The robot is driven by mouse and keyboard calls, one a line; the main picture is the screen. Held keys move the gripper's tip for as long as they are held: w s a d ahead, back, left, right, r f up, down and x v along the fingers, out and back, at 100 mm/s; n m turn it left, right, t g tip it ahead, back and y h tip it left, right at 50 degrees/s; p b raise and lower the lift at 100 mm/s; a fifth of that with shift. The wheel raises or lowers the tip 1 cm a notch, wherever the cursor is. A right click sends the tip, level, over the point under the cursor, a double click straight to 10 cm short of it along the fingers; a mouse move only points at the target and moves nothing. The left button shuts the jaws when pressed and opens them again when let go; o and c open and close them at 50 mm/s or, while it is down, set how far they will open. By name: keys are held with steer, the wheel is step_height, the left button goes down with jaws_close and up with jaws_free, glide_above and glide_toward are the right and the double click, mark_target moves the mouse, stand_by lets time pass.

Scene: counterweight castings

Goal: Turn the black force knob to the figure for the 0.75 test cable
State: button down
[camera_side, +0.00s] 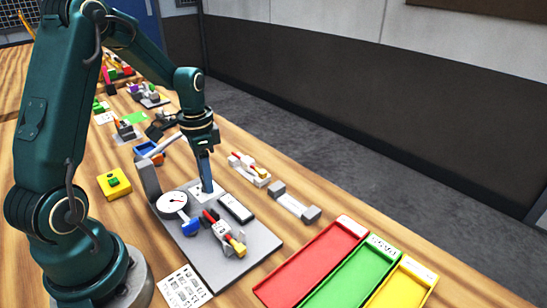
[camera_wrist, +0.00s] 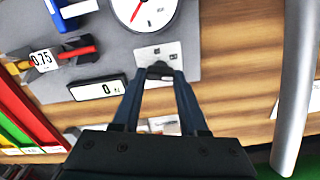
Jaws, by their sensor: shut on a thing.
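My gripper (camera_side: 206,188) points down at the far side of the grey tester plate (camera_side: 252,245). In the wrist view its fingers (camera_wrist: 160,76) are shut on the black force knob (camera_wrist: 160,69), which they partly cover. The knob sits on a pale scale plate (camera_wrist: 143,56) whose marks are too small to read. A cable tagged 0.75 (camera_wrist: 43,60), with red and yellow parts, is mounted on the tester; it also shows in the side view (camera_side: 237,243). The white dial (camera_side: 172,202) has a red needle.
A printed sheet (camera_side: 185,287) lies in front of the tester, its text unreadable. Red (camera_side: 310,262), green (camera_side: 357,276) and yellow (camera_side: 402,288) trays stand to the right. A yellow box with a green button (camera_side: 114,184) is at left. Other parts lie beyond the tester.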

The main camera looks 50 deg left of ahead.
steer(key=n, duration=0.5)
steer(key=shift+a+n, duration=0.1)
steer(key=shift+n, duration=0.2)
steer(key=n, duration=0.5)
steer(key=shift+a, duration=0.1)
steer(key=n, duration=0.5)
steer(key=shift+s+n, duration=0.1)
steer(key=shift+n, duration=0.3)
steer(key=shift+s+n, duration=0.1)
steer(key=shift+n, duration=2.1)
steer(key=shift+c, duration=2.2)
jaws_free()
